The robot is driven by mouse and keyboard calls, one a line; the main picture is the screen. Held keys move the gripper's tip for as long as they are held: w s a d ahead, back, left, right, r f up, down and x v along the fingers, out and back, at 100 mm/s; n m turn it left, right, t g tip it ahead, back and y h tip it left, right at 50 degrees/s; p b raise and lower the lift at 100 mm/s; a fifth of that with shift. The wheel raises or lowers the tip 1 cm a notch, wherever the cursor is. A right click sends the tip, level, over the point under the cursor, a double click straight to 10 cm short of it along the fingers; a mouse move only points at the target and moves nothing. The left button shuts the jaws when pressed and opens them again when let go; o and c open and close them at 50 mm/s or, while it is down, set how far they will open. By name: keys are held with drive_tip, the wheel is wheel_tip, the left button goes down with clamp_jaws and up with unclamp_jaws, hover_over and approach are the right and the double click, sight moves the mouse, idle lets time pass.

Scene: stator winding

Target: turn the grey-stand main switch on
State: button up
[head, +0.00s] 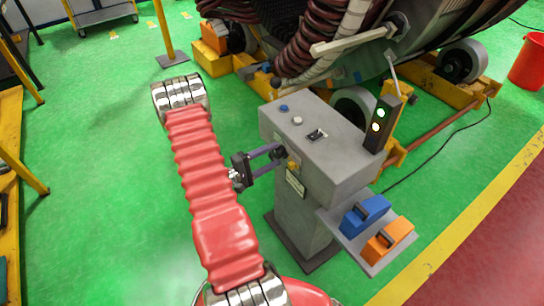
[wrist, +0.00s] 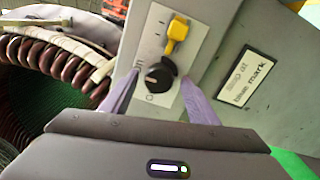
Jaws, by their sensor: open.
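The grey stand (head: 318,140) is right of my arm in the head view. In the wrist view its face carries a white plate (wrist: 186,62) with a black rotary knob (wrist: 160,75). The knob has a pale pointer mark on its lower left. A yellow lever-like part (wrist: 176,36) sits just above the knob; it also shows in the head view (head: 293,165). My gripper (head: 281,157) is open at the stand's left face. In the wrist view its purple fingers stand either side of the knob; I cannot tell whether they touch it.
A label reading "Stop at blue mark" (wrist: 248,77) is beside the plate. A lamp post (head: 381,122) shows green and white lights. Blue and orange pedals (head: 364,215) are low right. The coil machine is behind.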

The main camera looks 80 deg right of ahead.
drive_tip(key=v, duration=1.3)
drive_tip(key=shift+w+a, duration=0.25)
drive_tip(key=shift+w, duration=0.05)
idle(0.4)
drive_tip(key=s+a+f+n+g+y, duration=0.1)
drive_tip(key=s+a+f+n+y, duration=0.15)
drive_tip(key=s+a+y, duration=0.3)
drive_tip(key=w+a+r+y, duration=0.2)
drive_tip(key=a+r+y, duration=0.1)
drive_tip(key=a, duration=0.3)
drive_tip(key=w+a+r+t+y, duration=0.1)
drive_tip(key=w+a+r+t, duration=0.35)
drive_tip(key=a, duration=0.25)
drive_tip(key=w+a+r+n+t+y, duration=0.1)
drive_tip(key=w+a+r+t, duration=0.2)
drive_tip(key=a+r, duration=0.25)
drive_tip(key=w+a+r+t+y, duration=0.2)
drive_tip(key=w+a+r+t, duration=0.25)
drive_tip(key=a, duration=0.25)
drive_tip(key=a+r+n+t+y, duration=0.1)
drive_tip(key=a+r+t, duration=0.5)
drive_tip(key=a+r, duration=0.6)
wheel_tip(320, 180, up, 4)
drive_tip(key=shift+s+f+n, duration=0.2)
drive_tip(key=shift+n, duration=0.45)
